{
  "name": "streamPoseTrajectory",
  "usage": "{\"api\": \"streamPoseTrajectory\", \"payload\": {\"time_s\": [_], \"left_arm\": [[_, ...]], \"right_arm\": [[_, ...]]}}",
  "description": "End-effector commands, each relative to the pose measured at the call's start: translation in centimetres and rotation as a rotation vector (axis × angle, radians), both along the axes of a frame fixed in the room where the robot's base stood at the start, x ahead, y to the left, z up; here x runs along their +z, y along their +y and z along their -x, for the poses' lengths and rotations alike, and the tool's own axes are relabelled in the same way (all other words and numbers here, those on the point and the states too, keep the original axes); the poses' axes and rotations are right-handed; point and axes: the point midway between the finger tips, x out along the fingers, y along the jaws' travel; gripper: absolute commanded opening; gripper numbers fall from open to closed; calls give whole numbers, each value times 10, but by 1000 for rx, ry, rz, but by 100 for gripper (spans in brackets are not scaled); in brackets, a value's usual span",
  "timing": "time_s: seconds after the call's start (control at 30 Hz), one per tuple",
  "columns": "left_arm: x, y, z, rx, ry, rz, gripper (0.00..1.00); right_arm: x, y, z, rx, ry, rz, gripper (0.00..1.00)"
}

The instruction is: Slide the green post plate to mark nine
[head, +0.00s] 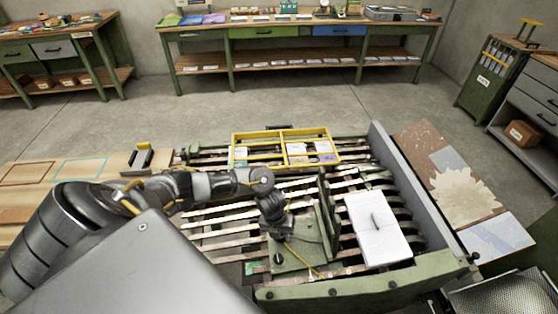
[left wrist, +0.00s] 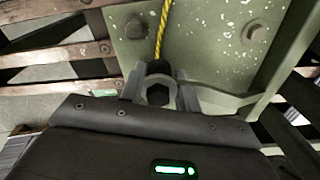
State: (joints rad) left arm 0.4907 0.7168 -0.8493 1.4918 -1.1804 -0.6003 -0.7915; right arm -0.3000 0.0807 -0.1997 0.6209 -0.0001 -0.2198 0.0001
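The green post plate (head: 294,257) stands on the slatted bed, with a flat foot and an upright wall on its right. In the left wrist view its speckled green face (left wrist: 205,35) fills the upper middle, with bolts and a yellow cord. My left gripper (head: 275,232) reaches down over the foot. In the left wrist view its two grey fingers (left wrist: 161,92) flank a round grey knob with a dark centre (left wrist: 158,88) and appear to touch it. A small green tag (head: 251,268) lies left of the foot; its number is not readable. My right gripper is not in view.
A white book (head: 379,228) with a dark pen-like thing lies right of the plate's wall. A grey side wall (head: 412,185) bounds the bed at right. A yellow divided tray (head: 284,147) sits at the far edge. Open slats (head: 215,232) stretch left of the plate.

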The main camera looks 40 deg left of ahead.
Motion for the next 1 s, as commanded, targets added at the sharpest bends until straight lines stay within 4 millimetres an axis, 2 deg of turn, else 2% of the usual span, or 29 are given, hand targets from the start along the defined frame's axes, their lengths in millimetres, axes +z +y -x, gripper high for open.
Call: {"api": "streamPoseTrajectory", "payload": {"time_s": [0.03,0.1,0.47,0.57,0.8,1.0], "left_arm": [[0,0,0,1,0,0,39],[0,1,1,2,0,0,48],[5,3,2,4,1,0,48],[19,4,2,2,-2,1,48],[66,12,5,1,-5,1,48],[96,16,8,2,-2,1,48]], "right_arm": [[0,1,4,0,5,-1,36],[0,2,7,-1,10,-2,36],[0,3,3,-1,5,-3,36],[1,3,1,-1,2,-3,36],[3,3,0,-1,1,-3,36],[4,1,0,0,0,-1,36]]}}
